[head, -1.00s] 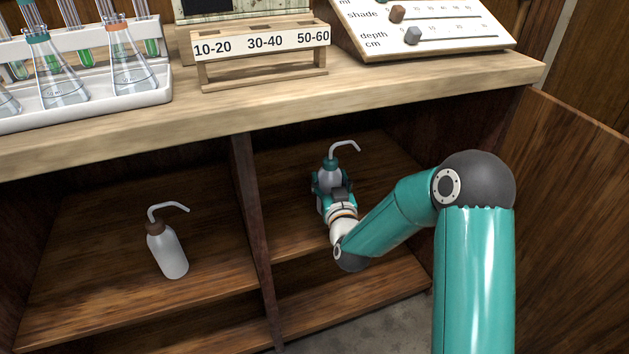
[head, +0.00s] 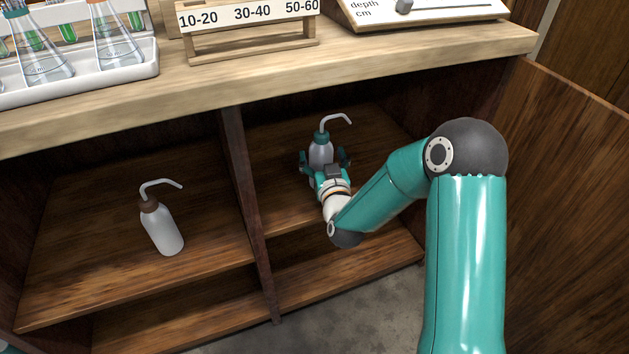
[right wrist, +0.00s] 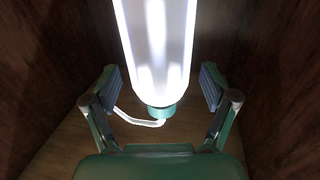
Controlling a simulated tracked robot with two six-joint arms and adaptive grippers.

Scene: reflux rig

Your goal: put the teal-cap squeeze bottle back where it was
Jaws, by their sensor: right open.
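The teal-cap squeeze bottle (head: 321,148) stands upright on the right-hand shelf of the cupboard, its bent spout pointing right. Its lower part is hidden by my right gripper (head: 325,162). My right gripper is open, with one finger on each side of the bottle. In the right wrist view the bottle (right wrist: 158,45) lies between the open fingers (right wrist: 162,88), with a visible gap on both sides.
A brown-cap squeeze bottle (head: 162,228) stands on the left-hand shelf. An upright divider (head: 245,190) parts the two compartments. An open door (head: 565,210) stands at the right. The bench top (head: 260,75) overhangs the shelves and holds a flask rack (head: 100,85).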

